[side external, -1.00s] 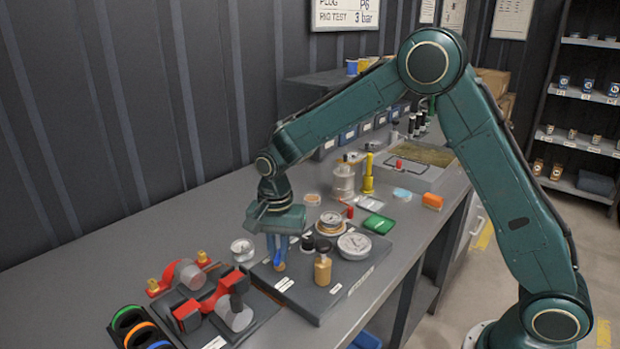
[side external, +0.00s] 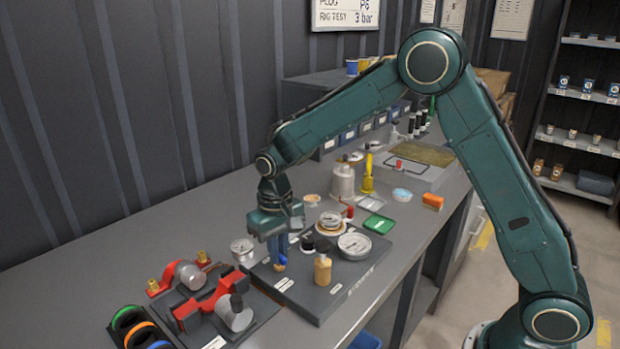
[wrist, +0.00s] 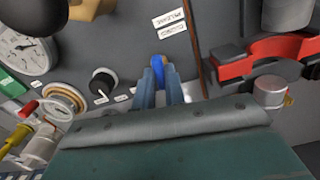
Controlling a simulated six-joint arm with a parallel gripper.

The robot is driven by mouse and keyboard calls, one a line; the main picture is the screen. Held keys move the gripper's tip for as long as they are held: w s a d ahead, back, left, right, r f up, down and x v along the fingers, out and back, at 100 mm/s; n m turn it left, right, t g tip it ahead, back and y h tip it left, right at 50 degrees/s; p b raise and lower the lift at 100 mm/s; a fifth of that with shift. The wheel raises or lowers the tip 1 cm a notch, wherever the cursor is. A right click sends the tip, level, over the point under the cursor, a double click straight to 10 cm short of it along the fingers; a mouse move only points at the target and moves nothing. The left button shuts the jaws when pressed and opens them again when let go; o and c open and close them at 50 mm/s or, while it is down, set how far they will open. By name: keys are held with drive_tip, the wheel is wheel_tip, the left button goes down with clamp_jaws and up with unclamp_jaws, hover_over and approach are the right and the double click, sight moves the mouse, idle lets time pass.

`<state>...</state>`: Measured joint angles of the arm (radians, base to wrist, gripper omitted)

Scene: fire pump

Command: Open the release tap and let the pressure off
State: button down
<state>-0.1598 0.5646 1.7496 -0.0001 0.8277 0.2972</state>
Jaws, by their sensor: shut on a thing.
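The release tap shows in the wrist view as a small blue handle (wrist: 159,62) between my fingertips, with a bit of tan beside it. In the side view a tan base (side external: 279,267) shows under my fingers on the dark test plate (side external: 320,311). My gripper (side external: 278,252) points down and is shut on the tap. It also shows in the wrist view (wrist: 160,80). Most of the tap is hidden by my fingers. A white dial gauge (side external: 354,245) lies on the plate to the right. I cannot read its pointer.
A tan-bodied knob (side external: 323,268) and a black knob (side external: 307,241) stand close to the right of my gripper. A red clamp (side external: 205,302) is at front left. Label strips (wrist: 170,23) lie by the tap. The bench (side external: 150,245) is clear at left.

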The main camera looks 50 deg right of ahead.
sight(280, 254)
drive_tip(key=shift+r+n, duration=0.1)
drive_tip(key=shift+n, duration=0.7)
drive_tip(key=c, duration=1.5)
unclamp_jaws()
drive_tip(key=shift+o, duration=0.2)
drive_tip(key=shift+r, duration=0.1)
wheel_tip(280, 254, up, 14)
drive_tip(key=shift+f, duration=0.2)
drive_tip(key=shift+s, duration=0.1)
